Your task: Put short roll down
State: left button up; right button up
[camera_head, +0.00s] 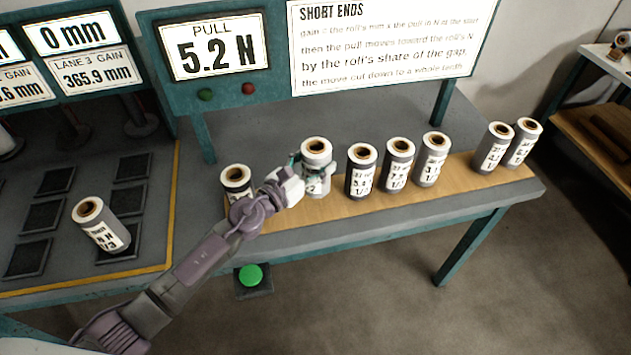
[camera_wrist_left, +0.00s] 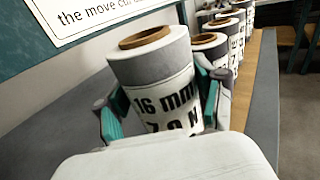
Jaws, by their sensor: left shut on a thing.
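A grey roll with a white label (camera_head: 316,152) is in my left gripper (camera_head: 305,167), over the wooden strip on the table. In the left wrist view the held roll (camera_wrist_left: 152,62) stands upright, its label reading "16 mm" with a partly hidden line below. The teal fingers of my left gripper (camera_wrist_left: 163,108) press on both its sides. I cannot tell whether its base touches the wood. My right gripper is not in view.
Several similar rolls stand on the wooden strip (camera_head: 280,214), one left of the held roll (camera_head: 237,180) and others right, the nearest (camera_head: 361,172) close by. Another roll (camera_head: 101,226) stands among dark pads at left. A green button (camera_head: 250,275) is below the front edge.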

aim_at(315, 174)
pick_arm(q)
notch_tip(315, 174, down, 4)
jog(key=b, duration=0.3)
jog(key=shift+r, duration=0.2)
jog(key=shift+f, duration=0.3)
jog(key=shift+r, duration=0.15)
jog(key=o, duration=1.3)
jog(key=shift+f, duration=0.2)
jog(key=shift+c, duration=0.2)
